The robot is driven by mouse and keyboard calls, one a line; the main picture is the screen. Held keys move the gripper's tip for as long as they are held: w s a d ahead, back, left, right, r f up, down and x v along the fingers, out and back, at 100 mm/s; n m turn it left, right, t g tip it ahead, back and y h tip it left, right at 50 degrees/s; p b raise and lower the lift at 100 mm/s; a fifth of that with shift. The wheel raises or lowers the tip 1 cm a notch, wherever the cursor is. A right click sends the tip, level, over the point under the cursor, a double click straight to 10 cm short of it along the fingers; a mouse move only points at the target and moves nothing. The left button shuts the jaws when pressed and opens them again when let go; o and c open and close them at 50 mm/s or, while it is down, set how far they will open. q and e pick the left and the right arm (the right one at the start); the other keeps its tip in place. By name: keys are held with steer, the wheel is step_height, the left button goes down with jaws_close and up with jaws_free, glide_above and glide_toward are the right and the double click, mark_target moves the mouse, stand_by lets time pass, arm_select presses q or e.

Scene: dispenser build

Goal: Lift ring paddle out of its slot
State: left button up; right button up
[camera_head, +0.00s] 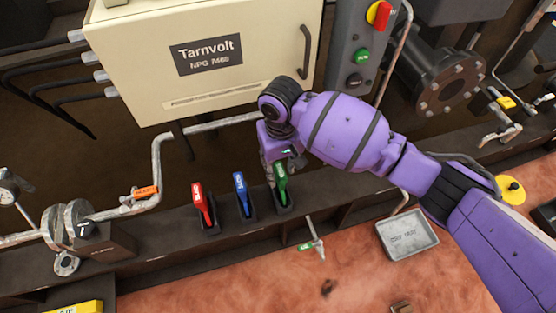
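Three coloured paddles stand in dark slots on the ledge: a red paddle (203,204), a blue paddle (242,194) and a green paddle (281,184). Each carries small pale lettering, too small to read for certain, so I cannot tell which is the ring paddle. My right gripper (280,168) points down at the top of the green paddle, with its fingers beside or around the handle. The green paddle's lower end is in its dark holder (284,206). Whether the fingers are closed on it is unclear. My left gripper is not in view.
The cream Tarnvolt cabinet (240,82) stands behind the gripper. A grey button box (362,45) is to its right. A pipe (158,165) runs left of the paddles. A small tap-like fitting (317,240) and a grey tray (407,235) are in front.

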step_height(320, 180, down, 7)
steer(key=b, duration=0.3)
steer(key=shift+s+r, duration=0.1)
steer(key=shift+s, duration=0.05)
steer(key=shift+f, duration=0.45)
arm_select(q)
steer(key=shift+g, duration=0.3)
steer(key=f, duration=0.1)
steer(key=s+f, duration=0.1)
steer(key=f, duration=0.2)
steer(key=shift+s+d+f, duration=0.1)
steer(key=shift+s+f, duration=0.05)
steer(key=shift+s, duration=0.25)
arm_select(e)
steer(key=shift+c, duration=0.5)
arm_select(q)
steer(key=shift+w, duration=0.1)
arm_select(e)
jaws_close()
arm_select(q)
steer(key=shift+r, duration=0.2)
arm_select(e)
steer(key=shift+r, duration=0.15)
